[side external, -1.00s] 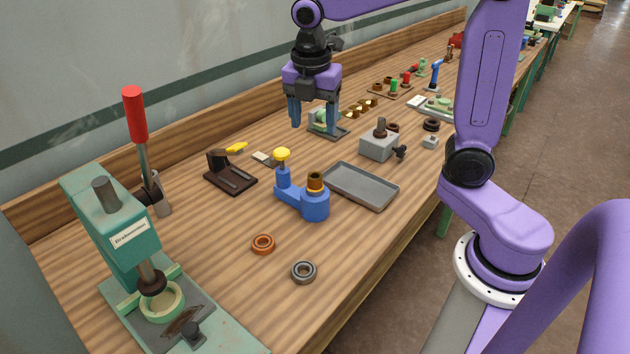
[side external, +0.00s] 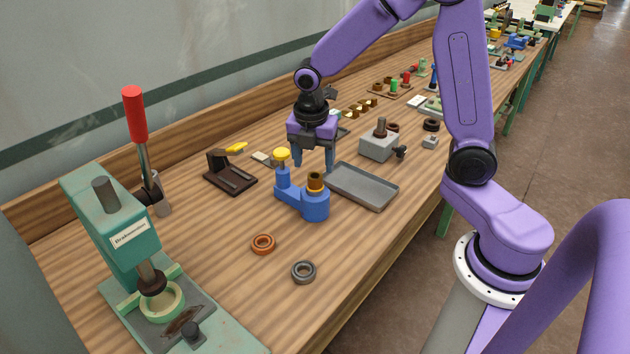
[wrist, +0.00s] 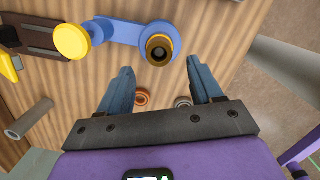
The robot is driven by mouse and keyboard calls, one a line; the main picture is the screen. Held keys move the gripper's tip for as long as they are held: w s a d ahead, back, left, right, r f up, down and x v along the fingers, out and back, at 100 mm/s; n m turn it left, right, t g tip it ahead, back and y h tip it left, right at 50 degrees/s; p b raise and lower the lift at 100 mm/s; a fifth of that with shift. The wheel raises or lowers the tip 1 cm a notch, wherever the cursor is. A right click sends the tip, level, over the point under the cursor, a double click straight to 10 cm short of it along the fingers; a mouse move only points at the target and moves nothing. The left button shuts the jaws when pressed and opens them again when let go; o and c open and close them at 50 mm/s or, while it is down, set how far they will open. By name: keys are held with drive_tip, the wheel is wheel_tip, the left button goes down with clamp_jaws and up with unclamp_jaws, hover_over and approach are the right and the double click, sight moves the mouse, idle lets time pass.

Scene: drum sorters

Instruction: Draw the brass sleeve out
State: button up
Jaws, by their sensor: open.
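The brass sleeve (side external: 315,180) stands upright in the round boss of a blue fixture (side external: 314,205), with its dark brown upper end and a brass ring showing. Its lower part is hidden inside the boss. A yellow knob (side external: 282,154) tops the fixture's other post. My gripper (side external: 314,164) is open and empty, pointing down just above and behind the fixture in the side view. In the wrist view the sleeve (wrist: 159,49) lies just beyond the gap between my open fingertips (wrist: 160,68), not touching either.
A grey tray (side external: 362,199) lies right of the fixture, its bottom bare. An orange ring (side external: 263,244) and a grey ring (side external: 303,271) lie in front. A green press (side external: 110,225) with a red handle stands at left. A dark stand (side external: 230,180) sits behind left.

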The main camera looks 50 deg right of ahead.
sight(315, 175)
drive_tip(key=shift+w+d+f, duration=0.1)
drive_tip(key=shift+d+f, duration=0.1)
drive_tip(key=shift+f, duration=1.15)
drive_tip(key=shift+w+d+f, duration=0.1)
drive_tip(key=shift+d+f, duration=0.1)
drive_tip(key=shift+f, duration=1.1)
clamp_jaws()
